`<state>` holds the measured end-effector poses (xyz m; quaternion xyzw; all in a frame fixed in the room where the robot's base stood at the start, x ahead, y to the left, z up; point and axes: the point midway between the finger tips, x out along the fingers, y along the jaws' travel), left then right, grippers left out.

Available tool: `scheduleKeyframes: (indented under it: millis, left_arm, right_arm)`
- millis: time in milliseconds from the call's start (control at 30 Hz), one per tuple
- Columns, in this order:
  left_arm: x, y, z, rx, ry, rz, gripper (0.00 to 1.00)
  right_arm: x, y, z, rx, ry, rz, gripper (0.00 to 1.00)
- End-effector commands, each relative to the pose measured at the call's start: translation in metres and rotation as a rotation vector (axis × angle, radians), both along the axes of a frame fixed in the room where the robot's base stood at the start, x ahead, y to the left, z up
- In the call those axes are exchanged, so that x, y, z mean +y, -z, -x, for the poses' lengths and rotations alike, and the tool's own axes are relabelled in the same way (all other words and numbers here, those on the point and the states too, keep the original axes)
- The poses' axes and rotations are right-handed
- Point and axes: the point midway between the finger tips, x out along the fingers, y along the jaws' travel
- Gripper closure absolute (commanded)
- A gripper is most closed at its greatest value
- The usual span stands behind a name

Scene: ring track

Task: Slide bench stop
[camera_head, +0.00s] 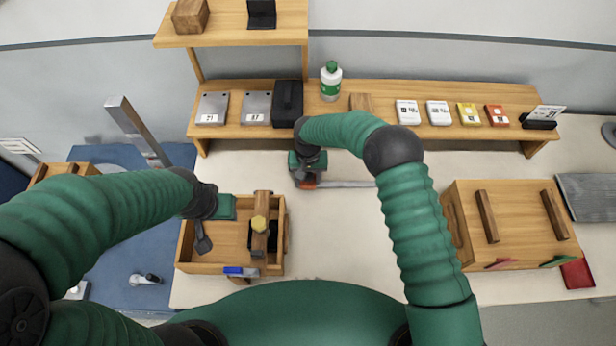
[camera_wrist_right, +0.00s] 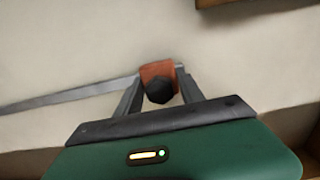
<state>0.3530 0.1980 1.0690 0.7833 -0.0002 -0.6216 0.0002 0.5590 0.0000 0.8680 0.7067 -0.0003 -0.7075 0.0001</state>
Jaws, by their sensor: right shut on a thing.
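The bench stop is a red-orange block with a dark knob (camera_wrist_right: 158,82), on a thin grey metal rail (camera_wrist_right: 70,96) lying on the pale bench. In the head view the rail (camera_head: 345,184) runs to the right from below my right gripper (camera_head: 306,184). In the wrist view my right gripper (camera_wrist_right: 160,92) has its two fingers on either side of the red block, shut on it. My left gripper (camera_head: 203,240) is over the left part of an open wooden box (camera_head: 210,266); its fingers are not clear enough to tell their opening.
A wooden shelf (camera_head: 390,129) behind holds grey boxes, a green-capped bottle (camera_head: 330,82) and small cards. A wooden crate (camera_head: 510,222) with two bars stands right. Bench between the boxes is mostly clear.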

Motion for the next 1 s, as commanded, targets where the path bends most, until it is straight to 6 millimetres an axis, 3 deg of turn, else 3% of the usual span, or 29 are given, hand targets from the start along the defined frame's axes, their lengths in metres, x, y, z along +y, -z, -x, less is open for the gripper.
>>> scheduleKeyframes:
  millis: [267,467,667,1000]
  left_arm:
    - [0.000,0.000,0.000,0.000,0.000,0.000,0.64]
    - [0.000,-0.002,0.000,0.000,0.000,0.000,0.64]
    - [0.000,-0.004,0.000,0.000,0.000,0.000,0.64]
    - [0.000,0.001,0.000,0.000,0.000,0.000,0.64]
  right_arm:
    - [-0.001,-0.001,0.000,0.000,0.000,0.000,1.00]
    - [-0.020,-0.002,0.000,-0.001,0.002,0.001,1.00]
    - [-0.069,-0.002,0.000,0.001,0.005,0.002,1.00]
    - [-0.188,0.000,0.000,-0.002,0.007,0.001,1.00]
